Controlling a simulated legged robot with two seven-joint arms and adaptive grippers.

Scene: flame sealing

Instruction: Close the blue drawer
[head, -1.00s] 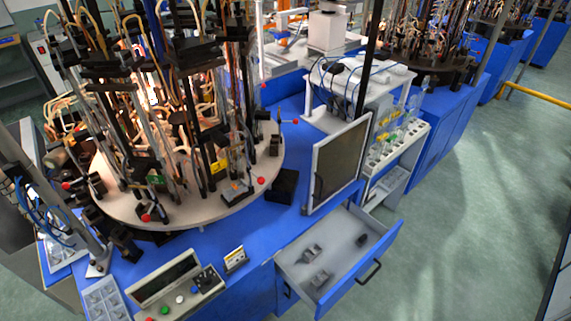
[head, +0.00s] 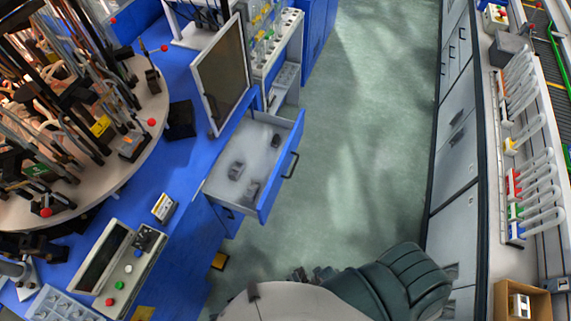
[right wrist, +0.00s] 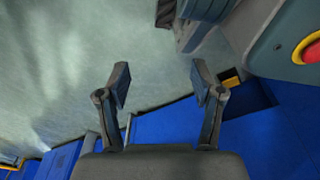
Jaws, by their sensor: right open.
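The blue drawer (head: 281,168) stands pulled out from the blue workbench in the head view. Its dark handle (head: 291,164) is on the outer face, and its pale interior holds small grey and dark parts. My right gripper (right wrist: 160,84) shows in the right wrist view with its two fingers spread apart and nothing between them. Greenish floor lies beyond the fingers. I cannot make out the drawer handle in that view. My left gripper is not seen.
A monitor (head: 219,76) stands on the bench just behind the drawer. A control box (head: 122,265) with buttons sits at the front left. Open green floor (head: 363,150) lies right of the drawer. A counter with pipettes (head: 520,190) runs along the right side.

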